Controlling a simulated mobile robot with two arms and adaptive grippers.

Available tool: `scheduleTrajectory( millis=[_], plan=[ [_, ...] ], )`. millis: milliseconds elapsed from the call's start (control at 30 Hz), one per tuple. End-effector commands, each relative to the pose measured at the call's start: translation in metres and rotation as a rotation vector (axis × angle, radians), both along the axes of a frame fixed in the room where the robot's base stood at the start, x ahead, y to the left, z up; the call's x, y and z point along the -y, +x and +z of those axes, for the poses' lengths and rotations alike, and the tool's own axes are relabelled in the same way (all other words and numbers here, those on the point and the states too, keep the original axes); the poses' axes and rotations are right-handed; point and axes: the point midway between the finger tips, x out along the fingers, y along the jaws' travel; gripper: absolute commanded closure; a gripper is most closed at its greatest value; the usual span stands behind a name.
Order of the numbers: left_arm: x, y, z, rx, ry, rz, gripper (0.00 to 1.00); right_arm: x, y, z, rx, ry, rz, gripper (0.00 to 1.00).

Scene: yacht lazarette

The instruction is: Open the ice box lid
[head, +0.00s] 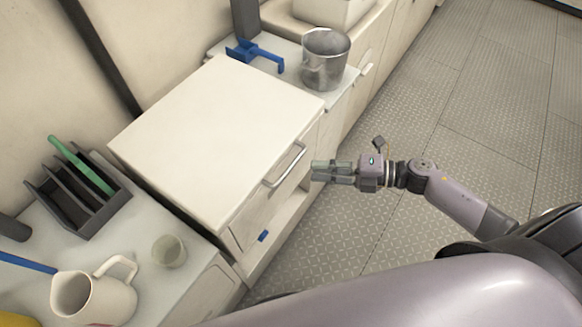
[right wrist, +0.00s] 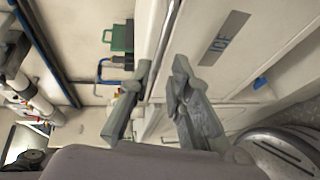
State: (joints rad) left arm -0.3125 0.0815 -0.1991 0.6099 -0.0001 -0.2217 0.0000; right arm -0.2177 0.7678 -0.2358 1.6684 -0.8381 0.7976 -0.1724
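The ice box (head: 265,215) is a cream unit in the middle of the head view. Its flat pale lid (head: 205,135) lies closed on top. A metal bar handle (head: 285,166) runs along the front edge near the lid. Contact with the handle cannot be made out. My left gripper is not in view.
A metal pot (head: 325,60) and a blue bracket-like item (head: 255,56) stand behind the ice box. A dark rack (head: 78,200), a cream pitcher (head: 95,298) and a small cup (head: 169,251) are on the left counter. The floor (head: 390,110) at right is clear.

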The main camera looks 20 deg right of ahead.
Motion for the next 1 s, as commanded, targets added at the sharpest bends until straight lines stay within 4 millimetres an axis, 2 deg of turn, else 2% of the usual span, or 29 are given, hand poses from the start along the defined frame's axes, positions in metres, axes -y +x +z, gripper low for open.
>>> scheduleTrajectory(
  millis=[200,400,800,1000],
  plan=[
    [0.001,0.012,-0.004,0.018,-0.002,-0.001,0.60,-0.040,0.023,-0.008,0.003,0.003,0.000,0.82],
    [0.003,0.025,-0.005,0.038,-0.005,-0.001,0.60,-0.061,0.035,-0.013,0.001,0.001,-0.001,0.82],
    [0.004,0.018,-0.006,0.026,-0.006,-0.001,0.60,-0.068,0.038,-0.015,-0.002,0.000,-0.002,0.82],
    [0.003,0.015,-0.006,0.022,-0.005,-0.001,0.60,-0.068,0.038,-0.015,-0.001,-0.001,-0.002,0.94]
  ],
)
